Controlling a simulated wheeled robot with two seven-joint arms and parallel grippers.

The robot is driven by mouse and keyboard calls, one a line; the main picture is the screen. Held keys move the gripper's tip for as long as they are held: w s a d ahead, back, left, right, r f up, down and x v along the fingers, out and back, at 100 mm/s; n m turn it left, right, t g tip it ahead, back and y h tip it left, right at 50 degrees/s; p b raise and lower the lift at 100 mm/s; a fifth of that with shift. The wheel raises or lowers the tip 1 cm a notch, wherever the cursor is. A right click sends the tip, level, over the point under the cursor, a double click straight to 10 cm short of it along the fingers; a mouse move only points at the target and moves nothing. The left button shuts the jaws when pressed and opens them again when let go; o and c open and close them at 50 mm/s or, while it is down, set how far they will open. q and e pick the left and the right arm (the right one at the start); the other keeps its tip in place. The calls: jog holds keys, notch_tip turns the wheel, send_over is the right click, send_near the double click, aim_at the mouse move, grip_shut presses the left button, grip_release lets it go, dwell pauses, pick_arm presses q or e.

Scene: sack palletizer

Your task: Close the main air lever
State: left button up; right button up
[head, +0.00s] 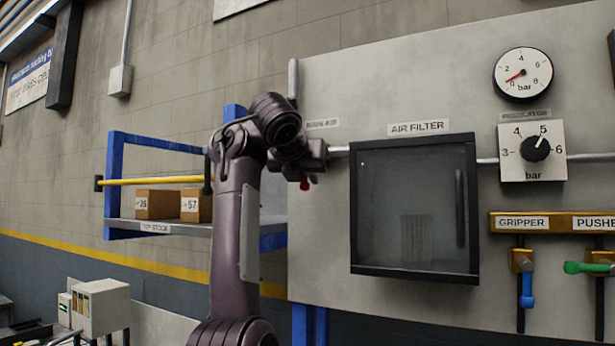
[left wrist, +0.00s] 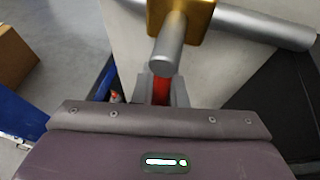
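The red main air lever (left wrist: 161,90) shows in the left wrist view, below a grey cylindrical stem on a brass valve body (left wrist: 187,14). My left gripper (left wrist: 161,95) has one finger on each side of the lever, with no clear gap, and looks shut on it. The stem hides part of the lever. In the head view, my left gripper (head: 313,160) is at the left edge of the grey panel, and a small red tip of the lever (head: 305,185) shows below it. My wrist hides the valve there. My right gripper is not in view.
The air filter cabinet (head: 415,205) stands just right of my left gripper, with its dark door shut. A regulator dial (head: 535,148), a blue lever (head: 527,288) and a green lever (head: 587,268) are farther right. A blue-framed rack (head: 113,185) holds boxes behind.

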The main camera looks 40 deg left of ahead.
pick_arm(q)
jog(key=o, duration=0.4)
jog(key=shift+o, duration=0.2)
jog(key=b+v, duration=0.4)
jog(key=v, duration=0.3)
jog(key=shift+s+r, duration=0.15)
jog(key=shift+s, duration=0.2)
jog(key=shift+d, duration=0.15)
